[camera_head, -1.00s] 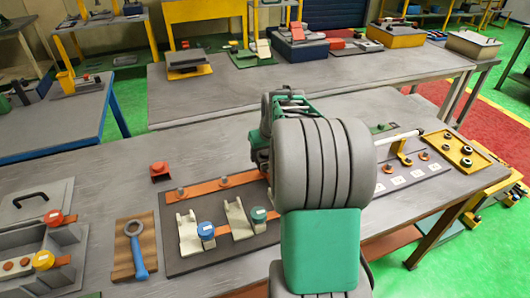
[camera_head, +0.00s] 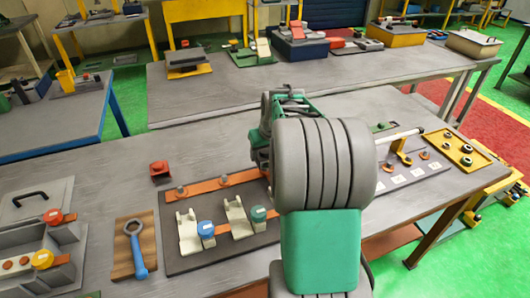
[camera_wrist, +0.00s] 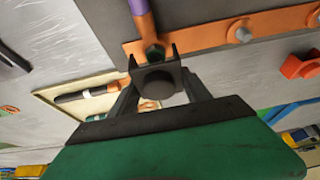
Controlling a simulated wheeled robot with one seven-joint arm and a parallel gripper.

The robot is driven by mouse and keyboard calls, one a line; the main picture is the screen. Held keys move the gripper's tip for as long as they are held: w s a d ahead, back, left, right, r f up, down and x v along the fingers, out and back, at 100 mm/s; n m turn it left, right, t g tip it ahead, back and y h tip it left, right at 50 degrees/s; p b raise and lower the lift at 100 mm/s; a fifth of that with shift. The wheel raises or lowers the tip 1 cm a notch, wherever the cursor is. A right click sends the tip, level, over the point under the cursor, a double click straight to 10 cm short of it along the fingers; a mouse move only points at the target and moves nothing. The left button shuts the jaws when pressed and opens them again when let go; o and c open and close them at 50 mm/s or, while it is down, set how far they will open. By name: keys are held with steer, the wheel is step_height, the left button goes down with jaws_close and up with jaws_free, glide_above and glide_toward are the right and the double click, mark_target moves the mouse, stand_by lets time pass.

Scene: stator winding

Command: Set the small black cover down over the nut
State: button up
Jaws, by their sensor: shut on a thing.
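In the wrist view, my gripper (camera_wrist: 158,78) is shut on the small black cover (camera_wrist: 157,84), a dark round cap between its two dark fingers. Just beyond it, a purple cable (camera_wrist: 142,22) ends in a copper-coloured lug on the long orange bar (camera_wrist: 200,34). A dark fastener (camera_wrist: 155,51), which looks like the nut, shows there, partly hidden by the cover and fingers. I cannot tell whether the cover touches it. In the head view, my own arm hides the fingertips, the cover and this nut. The orange bar (camera_head: 198,188) also shows there, left of my arm.
Bare bolts (camera_head: 181,190) stand on the orange bar. A red block (camera_head: 160,169) lies behind the dark board (camera_head: 172,263). Cream brackets (camera_head: 188,234) with blue and green caps stand on the board. A yellow tray (camera_head: 463,148) of nuts is at the right.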

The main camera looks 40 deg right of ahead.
mark_target(265, 164)
steer(key=shift+f, duration=0.1)
steer(key=shift+f+b, duration=0.65)
steer(key=shift+f, duration=0.15)
steer(key=shift+f, duration=0.1)
steer(key=shift+f+b, duration=0.55)
steer(key=shift+f, duration=0.15)
steer(key=shift+f, duration=0.25)
stand_by(0.5)
steer(key=o, duration=1.4)
steer(key=shift+r, duration=0.1)
